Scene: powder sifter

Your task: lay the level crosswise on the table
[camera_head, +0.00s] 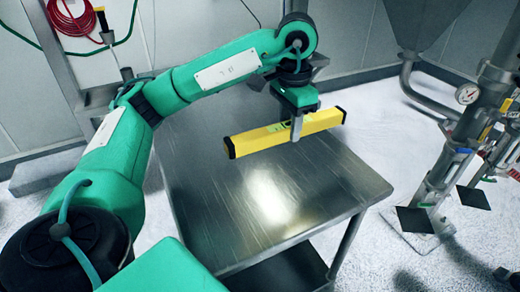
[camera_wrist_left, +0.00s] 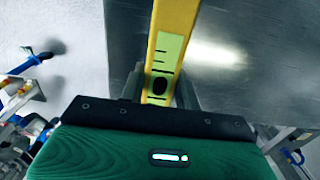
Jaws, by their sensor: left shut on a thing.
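The yellow level (camera_head: 263,138) with black end caps is held above the steel table (camera_head: 225,220), spanning left to right and tilted slightly up to the right in the head view. My left gripper (camera_head: 297,130) comes down from above and is shut on the level near its middle. In the left wrist view the level (camera_wrist_left: 172,30) runs up from between the fingers, with a pale green vial window showing. The table (camera_wrist_left: 245,60) lies beyond it. The exact gap between level and table is hard to tell. My right gripper is not in view.
The table top is otherwise clear. Steel pipework with a round gauge (camera_head: 467,94) stands to the right, and a hopper (camera_head: 425,22) is at the upper right. A coiled red hose (camera_head: 75,18) hangs on the back wall. Pale floor surrounds the table.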

